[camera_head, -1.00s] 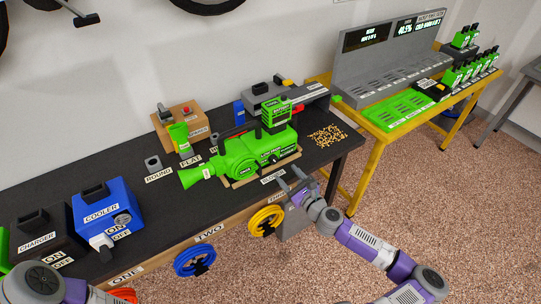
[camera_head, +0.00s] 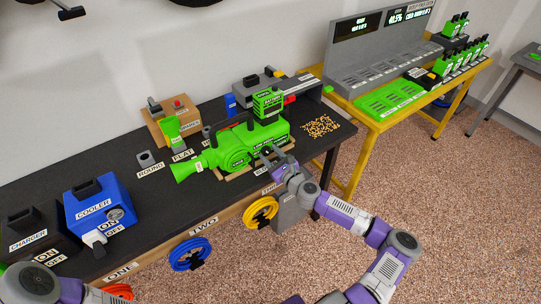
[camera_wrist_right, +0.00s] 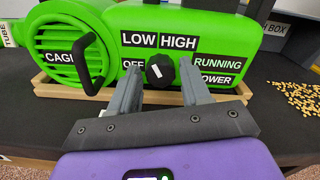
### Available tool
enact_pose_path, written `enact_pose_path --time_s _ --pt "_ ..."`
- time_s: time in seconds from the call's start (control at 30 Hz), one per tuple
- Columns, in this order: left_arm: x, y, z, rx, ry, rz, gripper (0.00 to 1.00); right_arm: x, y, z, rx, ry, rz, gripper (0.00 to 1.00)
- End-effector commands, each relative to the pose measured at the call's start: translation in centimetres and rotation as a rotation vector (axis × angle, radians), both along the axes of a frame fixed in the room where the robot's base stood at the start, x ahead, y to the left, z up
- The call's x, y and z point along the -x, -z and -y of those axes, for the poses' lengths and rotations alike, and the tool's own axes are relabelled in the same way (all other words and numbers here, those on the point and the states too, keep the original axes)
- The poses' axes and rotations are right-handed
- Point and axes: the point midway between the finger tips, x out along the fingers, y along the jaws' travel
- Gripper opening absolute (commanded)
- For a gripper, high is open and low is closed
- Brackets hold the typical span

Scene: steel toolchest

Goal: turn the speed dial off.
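The green blower (camera_head: 232,151) stands on the dark bench, its nozzle pointing left; it fills the upper part of the right wrist view (camera_wrist_right: 222,25). The speed dial (camera_wrist_right: 160,70) is a black knob with a white mark on its face, below the labels LOW and HIGH, with OFF to its left. My right gripper (camera_head: 268,155) is at the blower's front. In the right wrist view its two fingers (camera_wrist_right: 160,78) are open, one on each side of the dial; I cannot tell whether they touch it. My left arm shows at the lower left, its gripper out of view.
A black cage handle (camera_wrist_right: 88,62) juts out left of the dial. A wooden base (camera_wrist_right: 58,82) lies under the blower. Yellow pellets (camera_head: 321,126) are at the right. The blue cooler (camera_head: 98,207) and charger (camera_head: 38,232) stand at the left.

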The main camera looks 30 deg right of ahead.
Motion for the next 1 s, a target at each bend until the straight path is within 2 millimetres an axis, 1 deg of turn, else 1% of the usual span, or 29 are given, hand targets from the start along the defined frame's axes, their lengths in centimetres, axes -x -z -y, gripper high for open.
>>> enact_pose_path --time_s 0.03,0.2,0.27,0.47,0.67,0.87,1.0 --pt "0.0 0.0 0.0 0.000 0.000 0.000 0.40 0.0 0.0 0.0 0.000 0.000 0.000 0.39" --pt "0.0 0.0 0.0 0.000 0.000 0.000 0.40 0.0 0.0 0.0 0.000 0.000 0.000 0.13" --pt "0.0 0.0 0.0 0.000 0.000 0.000 0.40 0.0 0.0 0.0 0.000 0.000 0.000 0.04" --pt "0.0 0.1 0.0 0.000 0.000 0.000 0.40 0.0 0.0 0.0 0.013 -0.001 0.001 0.04" --pt "0.0 0.4 0.0 0.000 0.000 0.000 0.40 0.0 0.1 -0.1 0.084 -0.001 0.007 0.04" --pt "0.0 0.9 0.0 0.000 0.000 0.000 0.40 0.0 0.2 -0.1 0.228 -0.002 0.019 0.04" --pt "0.0 1.3 0.0 0.000 0.000 0.000 0.40 0.0 0.2 -0.1 0.358 -0.004 0.030 0.04"
